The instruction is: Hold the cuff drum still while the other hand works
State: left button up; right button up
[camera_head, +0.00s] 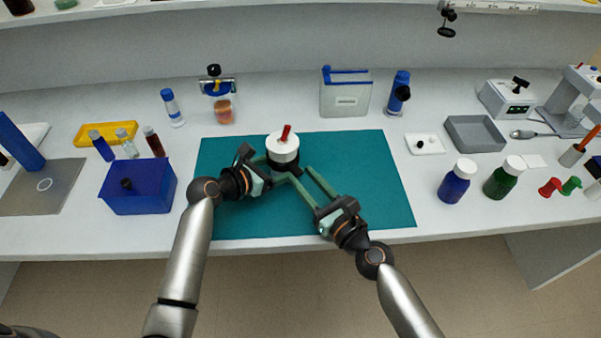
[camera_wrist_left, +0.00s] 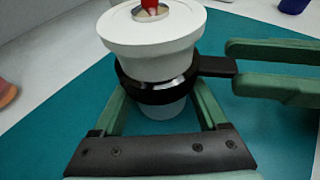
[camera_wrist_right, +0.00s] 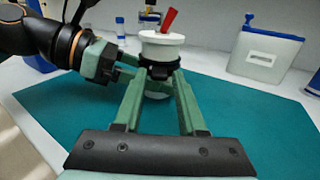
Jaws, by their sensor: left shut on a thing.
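The cuff drum is a white, flanged cylinder (camera_head: 283,147) with a red piece (camera_head: 286,132) upright in its top opening. A black band with a short tab (camera_wrist_left: 215,66) rings its middle. It stands on the teal mat (camera_head: 370,180). My left gripper (camera_head: 268,165) is shut on the drum, its fingers on both sides low down, as the left wrist view (camera_wrist_left: 160,105) shows. My right gripper (camera_head: 305,180) is open at the drum's near right side. The tab's end lies between its fingertips, apparently untouched; it also shows in the right wrist view (camera_wrist_right: 162,72).
A blue box (camera_head: 138,188) and small vials (camera_head: 126,143) stand left of the mat. Blue (camera_head: 455,182) and green (camera_head: 503,178) bottles stand to its right. The mat's right part is clear.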

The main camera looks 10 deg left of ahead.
jog(key=shift+x, duration=1.05)
grip_shut()
jog(key=shift+f, duration=0.1)
dwell(0.6)
